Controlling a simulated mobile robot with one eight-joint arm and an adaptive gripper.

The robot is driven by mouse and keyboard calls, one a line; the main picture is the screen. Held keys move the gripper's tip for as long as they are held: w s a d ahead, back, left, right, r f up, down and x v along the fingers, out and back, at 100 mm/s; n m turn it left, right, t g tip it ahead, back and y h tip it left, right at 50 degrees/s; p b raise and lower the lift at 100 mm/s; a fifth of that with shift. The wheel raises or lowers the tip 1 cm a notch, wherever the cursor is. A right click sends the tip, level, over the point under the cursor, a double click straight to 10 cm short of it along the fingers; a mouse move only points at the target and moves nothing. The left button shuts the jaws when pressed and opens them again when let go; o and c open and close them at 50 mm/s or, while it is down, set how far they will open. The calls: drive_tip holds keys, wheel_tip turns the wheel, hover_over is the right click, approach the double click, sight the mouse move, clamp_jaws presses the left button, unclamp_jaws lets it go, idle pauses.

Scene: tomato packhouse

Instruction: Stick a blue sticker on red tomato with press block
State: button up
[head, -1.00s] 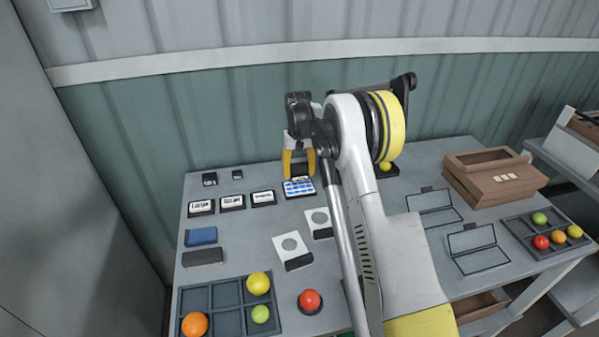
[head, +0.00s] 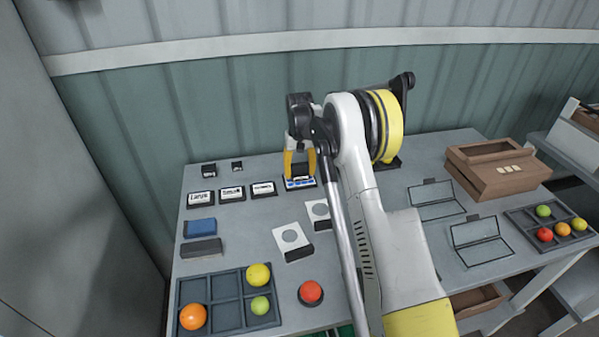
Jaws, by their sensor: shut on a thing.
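My gripper (head: 300,174), with yellow fingers, is shut on a dark press block (head: 299,170). The block is low over the blue-and-white sticker sheet (head: 300,185) at the back of the table and covers most of it. I cannot tell whether it touches the sheet. A red tomato (head: 310,290) sits on a round dark holder (head: 311,301) at the front, left of my arm. No blue sticker shows on its visible side. Another red tomato (head: 545,234) lies in the right tray.
Three label pads (head: 232,193) stand left of the sheet. Blue (head: 200,227) and dark (head: 201,248) blocks lie at left. A divided tray (head: 225,315) holds fruit at front left. White cards (head: 292,242) lie mid-table. A brown box (head: 497,172) stands at back right.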

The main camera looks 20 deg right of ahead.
sight(299, 164)
drive_tip(key=shift+f+b, duration=0.35)
drive_tip(key=shift+f, duration=0.2)
idle(1.3)
drive_tip(key=shift+r, duration=0.1)
drive_tip(key=shift+r+p, duration=1.95)
drive_tip(key=shift+r, duration=1.5)
